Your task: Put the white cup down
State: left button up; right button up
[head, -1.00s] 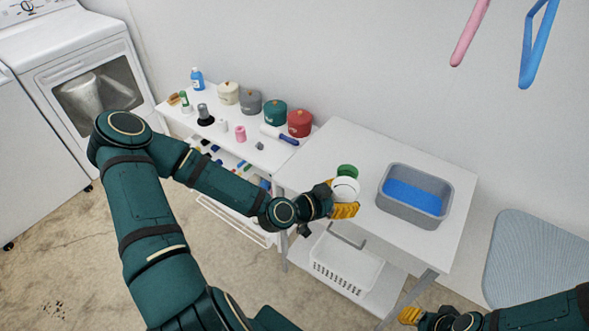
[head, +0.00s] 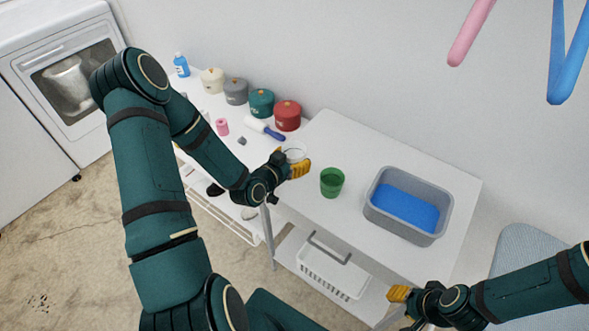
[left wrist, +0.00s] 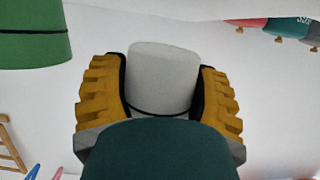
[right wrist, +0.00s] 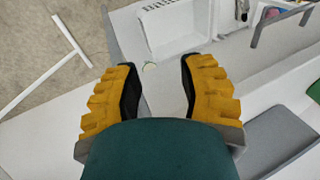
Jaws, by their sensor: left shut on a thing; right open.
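The white cup (left wrist: 160,75) is between the yellow fingers of my left gripper (left wrist: 160,95), which is shut on it. In the head view the cup (head: 294,154) shows beside the fingers of my left gripper (head: 293,167), over the left part of the white table (head: 345,138). I cannot tell whether its base touches the tabletop. A green cup (head: 332,182) stands on the table to its right; it also shows in the left wrist view (left wrist: 35,35). My right gripper (right wrist: 160,88) is open and empty, near the table's front edge in the head view (head: 398,295).
A grey basin with blue inside (head: 410,207) stands on the table's right. A red canister (head: 288,115) and a lint roller (head: 262,127) are on the adjoining shelf at left. A white basket (head: 333,272) sits below. Table space behind the green cup is clear.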

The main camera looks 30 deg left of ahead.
pick_arm(q)
jog(key=shift+f+b, duration=0.3)
jog(key=shift+f, duration=1.75)
jog(key=shift+f, duration=0.15)
jog(key=o, duration=1.2)
jog(key=shift+r, duration=0.2)
jog(key=v, duration=1.2)
jog(key=shift+p, duration=0.35)
